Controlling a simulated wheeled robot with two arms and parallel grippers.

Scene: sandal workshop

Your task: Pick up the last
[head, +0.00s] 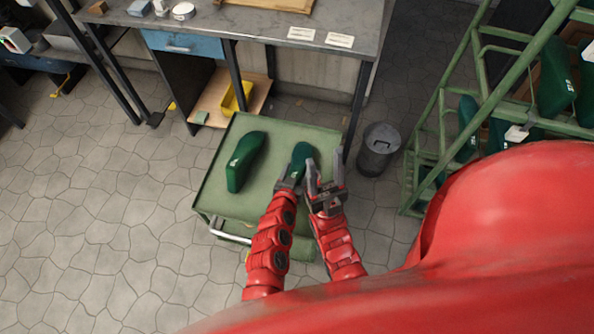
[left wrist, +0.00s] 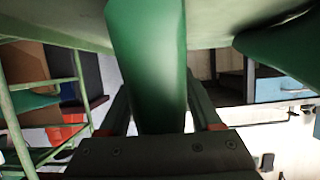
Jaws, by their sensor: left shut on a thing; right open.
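A dark green last (head: 301,158) is at the right part of the green trolley top (head: 270,128). My left gripper (head: 291,177) is shut on its near end. In the left wrist view this last (left wrist: 150,65) stands between the two jaws (left wrist: 158,118). I cannot tell whether it touches the trolley top. A second green last (head: 244,162), with a white mark, lies on the trolley to the left; it also shows in the left wrist view (left wrist: 285,45). My right gripper (head: 325,172) is open and empty, just right of the held last.
A workbench (head: 260,30) with paper labels stands behind the trolley, with a yellow bin (head: 236,98) on its lower shelf. A grey waste bin (head: 378,150) is right of the trolley. A green rack (head: 438,115) holding more lasts stands further right. The floor at left is clear.

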